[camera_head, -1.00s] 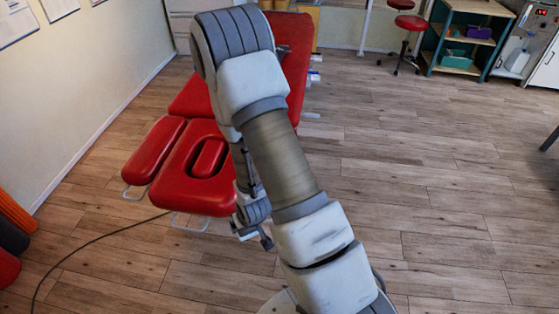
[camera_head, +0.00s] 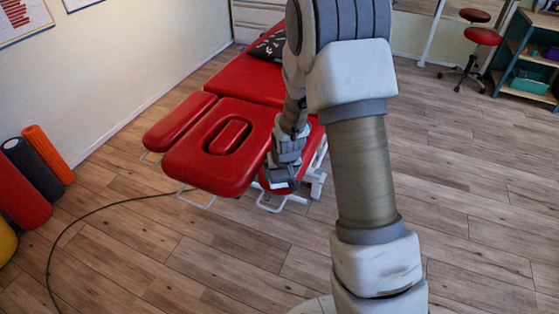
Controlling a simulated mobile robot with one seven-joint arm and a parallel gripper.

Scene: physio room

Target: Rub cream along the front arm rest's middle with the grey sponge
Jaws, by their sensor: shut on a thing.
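The red treatment table has a padded head section (camera_head: 190,165) with an oval face opening. One red arm rest (camera_head: 180,122) lies along its left side. The other red arm rest (camera_head: 312,143), on the right and nearer my arm, is partly hidden behind my gripper and wrist. My gripper (camera_head: 281,181) points down at the near end of this right arm rest, beside the head section. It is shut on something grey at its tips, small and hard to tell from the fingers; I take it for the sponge. Contact with the pad and any cream cannot be made out.
My arm covers the middle of the view. Red, dark and orange foam rollers (camera_head: 38,170) stand by the left wall. A black cable (camera_head: 85,215) runs over the floor. A red stool (camera_head: 480,38) and shelf (camera_head: 530,60) stand at the back right. The right floor is clear.

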